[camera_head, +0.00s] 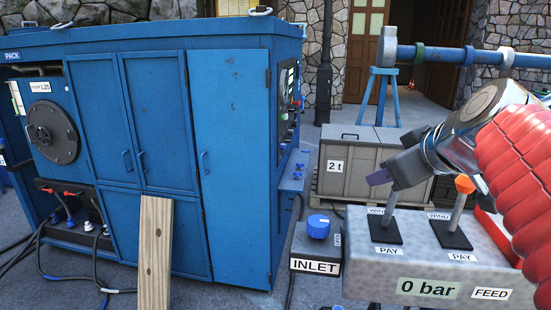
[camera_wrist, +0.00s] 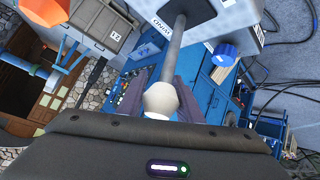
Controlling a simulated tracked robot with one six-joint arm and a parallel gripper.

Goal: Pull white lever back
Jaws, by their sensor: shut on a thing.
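The white lever has a grey shaft (camera_head: 390,207) rising from a black plate on the left of the grey control box. Its knob is hidden by my gripper (camera_head: 380,178) in the head view. In the wrist view the white knob (camera_wrist: 161,99) sits between the two dark fingers, and my gripper is shut on it. The shaft looks nearly upright with a slight lean. An orange-knobbed lever (camera_head: 465,185) stands just to the right on its own black plate, and its orange knob (camera_wrist: 44,9) shows at the top left of the wrist view.
The control box (camera_head: 365,268) carries "PAY", "0 bar" and "FEED" labels. A blue knob (camera_head: 318,226) on the INLET box stands to its left. A blue cabinet (camera_head: 234,150), a wooden plank (camera_head: 155,253) and a grey crate (camera_head: 345,165) stand behind or left of it.

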